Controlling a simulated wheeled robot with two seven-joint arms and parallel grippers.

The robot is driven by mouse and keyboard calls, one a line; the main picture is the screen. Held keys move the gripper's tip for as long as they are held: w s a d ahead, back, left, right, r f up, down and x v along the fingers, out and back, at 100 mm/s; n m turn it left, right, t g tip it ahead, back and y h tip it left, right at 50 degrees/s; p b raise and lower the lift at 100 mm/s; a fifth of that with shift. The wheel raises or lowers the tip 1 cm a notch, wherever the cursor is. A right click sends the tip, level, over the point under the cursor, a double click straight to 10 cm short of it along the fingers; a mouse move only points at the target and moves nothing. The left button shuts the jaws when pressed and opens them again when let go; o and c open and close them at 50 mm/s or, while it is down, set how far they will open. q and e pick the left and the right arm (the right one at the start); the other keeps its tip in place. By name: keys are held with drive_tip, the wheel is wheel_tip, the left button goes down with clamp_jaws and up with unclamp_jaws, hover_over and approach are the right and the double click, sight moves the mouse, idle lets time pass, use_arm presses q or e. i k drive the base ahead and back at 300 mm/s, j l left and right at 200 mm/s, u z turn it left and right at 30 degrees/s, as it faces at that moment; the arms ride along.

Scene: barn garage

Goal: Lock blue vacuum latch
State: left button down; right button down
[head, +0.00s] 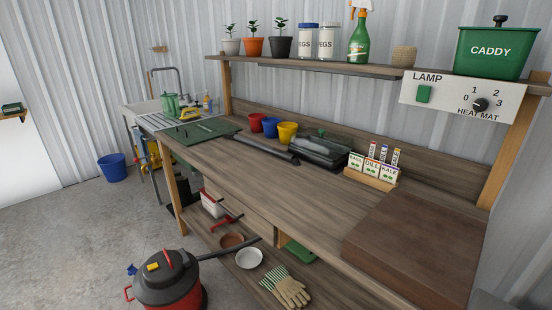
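A vacuum (168,282) with a dark grey top and a red body stands on the floor at the lower left, cut off by the bottom edge. A small blue latch (131,269) sticks out at the left side of its top. I cannot tell from this view whether it is locked. A yellow part (153,267) and a red part (168,258) are on the lid, and a red handle (128,293) is at the left side. A dark tube (228,249) runs from the vacuum to the right. Neither of my grippers is in view.
A wooden workbench (240,165) runs beside the vacuum, with pots, a dark tube and seed packets on top. Its lower shelf holds gloves (287,289) and a white bowl (249,258). A blue bucket (112,167) stands farther back. The floor (70,240) left of the vacuum is clear.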

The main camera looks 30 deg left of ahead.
sight(132, 271)
drive_tip(key=j+z, duration=0.1)
drive_tip(key=j, duration=0.35)
drive_tip(key=k+j+z, duration=0.1)
drive_tip(key=j, duration=0.3)
drive_tip(key=k+j, duration=0.15)
drive_tip(key=j, duration=0.3)
drive_tip(key=k+j+z, duration=0.15)
drive_tip(key=j, duration=0.3)
drive_tip(key=j+z, duration=0.1)
drive_tip(key=j, duration=0.3)
drive_tip(key=k+j+z, duration=0.1)
drive_tip(key=j, duration=0.3)
drive_tip(key=k+j, duration=0.25)
drive_tip(key=j, duration=0.15)
drive_tip(key=k+j+z, duration=0.15)
drive_tip(key=j, duration=0.25)
